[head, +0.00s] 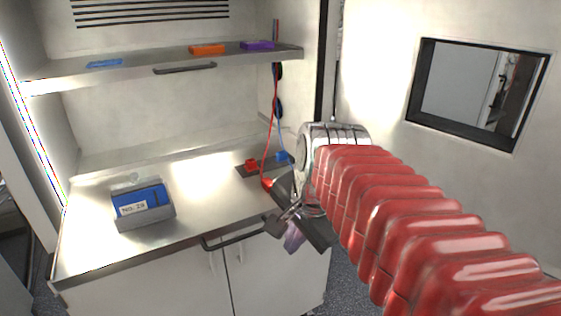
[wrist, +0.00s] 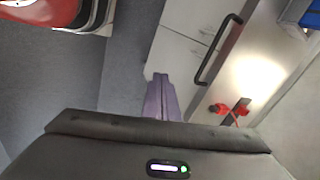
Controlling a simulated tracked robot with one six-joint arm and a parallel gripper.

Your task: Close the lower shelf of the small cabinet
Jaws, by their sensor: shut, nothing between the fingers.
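The lower shelf (head: 85,250) of the cabinet is a pale, wide surface with a metal front edge and a dark bar handle (head: 232,241). Whether it is pulled out is hard to tell. My gripper (head: 293,238) is at the right end of this handle, partly covering the shelf's front right corner. In the wrist view my purple fingers (wrist: 161,98) are together and empty, pointing down toward the floor and cabinet front. The handle (wrist: 217,55) lies to their right there, apart from the fingertips in the picture.
A blue battery box in a grey holder (head: 145,222) and red and blue connectors (head: 252,164) with cables sit on the lower shelf. An upper shelf (head: 130,73) has its own handle (head: 185,69) and small coloured pieces. Cabinet doors (head: 190,285) are below. A wall with a window (head: 413,85) is right.

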